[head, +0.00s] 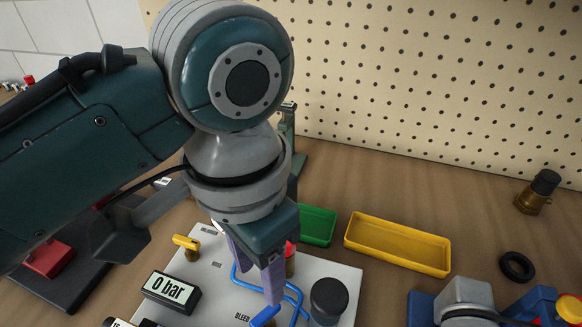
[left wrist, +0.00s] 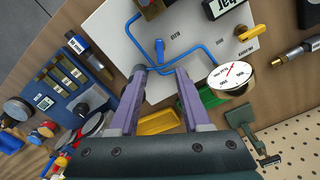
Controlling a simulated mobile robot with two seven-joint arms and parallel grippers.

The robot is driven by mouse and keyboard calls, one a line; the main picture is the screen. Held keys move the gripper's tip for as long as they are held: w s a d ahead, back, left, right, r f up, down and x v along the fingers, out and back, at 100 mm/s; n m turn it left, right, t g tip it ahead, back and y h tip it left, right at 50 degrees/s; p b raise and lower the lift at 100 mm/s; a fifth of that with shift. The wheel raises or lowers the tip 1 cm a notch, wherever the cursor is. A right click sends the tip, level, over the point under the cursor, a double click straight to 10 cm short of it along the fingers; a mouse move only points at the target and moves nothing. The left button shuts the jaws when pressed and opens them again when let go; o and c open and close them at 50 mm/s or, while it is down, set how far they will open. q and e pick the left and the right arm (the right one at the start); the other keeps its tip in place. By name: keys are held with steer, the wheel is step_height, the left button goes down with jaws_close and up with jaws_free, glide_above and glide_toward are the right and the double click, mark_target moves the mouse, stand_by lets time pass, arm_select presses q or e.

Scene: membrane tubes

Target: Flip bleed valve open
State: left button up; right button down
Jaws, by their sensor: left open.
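The blue bleed valve lever (head: 264,316) sits beside the BLEED label on the white panel (head: 330,268), at the bottom edge of the head view. In the left wrist view the lever (left wrist: 159,48) stands out between the blue tube lines, just beyond the fingertips. My left gripper (head: 259,286) points down over the panel, its purple fingers apart and empty. The lever lies a little beyond the gap between its fingers (left wrist: 160,72), apparently not touched. The lever's pivot is hard to see. My right gripper is not in view.
A yellow valve handle (head: 186,243), a 0 bar display (head: 171,290) and a black knob (head: 329,298) crowd the panel. A round gauge (left wrist: 231,76) stands near the fingers. A green tray (head: 317,225) and yellow tray (head: 397,243) lie behind.

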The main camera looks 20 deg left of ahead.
mark_target(265, 314)
arm_select(q)
step_height(265, 314, down, 9)
steer(key=shift+s+f+b, duration=0.1)
steer(key=shift+b, duration=0.7)
steer(key=shift+f, duration=0.5)
jaws_close()
